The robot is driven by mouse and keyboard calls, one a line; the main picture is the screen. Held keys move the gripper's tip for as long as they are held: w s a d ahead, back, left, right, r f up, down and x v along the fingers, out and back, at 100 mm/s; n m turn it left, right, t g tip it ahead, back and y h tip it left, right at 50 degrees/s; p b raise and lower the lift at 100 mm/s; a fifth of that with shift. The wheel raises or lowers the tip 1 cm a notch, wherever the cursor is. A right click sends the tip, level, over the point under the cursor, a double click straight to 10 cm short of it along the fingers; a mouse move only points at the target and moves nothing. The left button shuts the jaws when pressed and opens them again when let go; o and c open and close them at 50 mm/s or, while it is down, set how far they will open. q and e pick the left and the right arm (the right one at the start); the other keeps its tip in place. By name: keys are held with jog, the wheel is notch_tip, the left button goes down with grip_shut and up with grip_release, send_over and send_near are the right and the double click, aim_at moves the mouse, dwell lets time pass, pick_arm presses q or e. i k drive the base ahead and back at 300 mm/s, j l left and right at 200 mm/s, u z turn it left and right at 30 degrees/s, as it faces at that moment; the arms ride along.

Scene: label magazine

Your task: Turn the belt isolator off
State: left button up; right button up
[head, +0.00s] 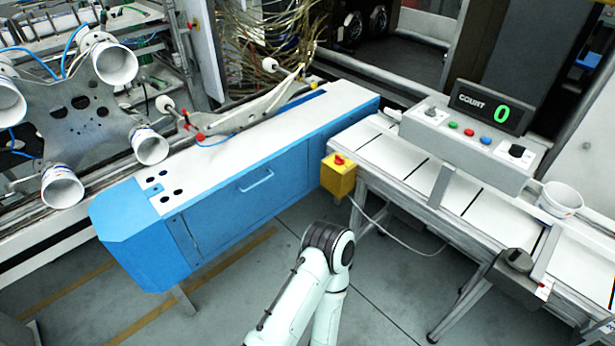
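A grey control box (472,138) stands at the right on a white slatted belt (385,150). It has a rotary switch (430,110) at its left end, a black rotary switch (517,152) at its right end, and several coloured buttons between. A yellow box with a red knob (339,160) hangs at the belt's near left end. A dark box with a round black knob (517,259) sits at the belt's near side. No label shows which one is the belt isolator, and switch positions are too small to read. Neither gripper is in view.
A pale link of my arm rises at the bottom centre. A blue and white cabinet (250,175) stands at the left, beside a plate with white cups (115,63). A black display (490,106) reads COUNT 0. A white cup (560,199) stands on the belt. Floor between is open.

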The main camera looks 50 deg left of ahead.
aim_at(338, 160)
jog(key=u, duration=1.6)
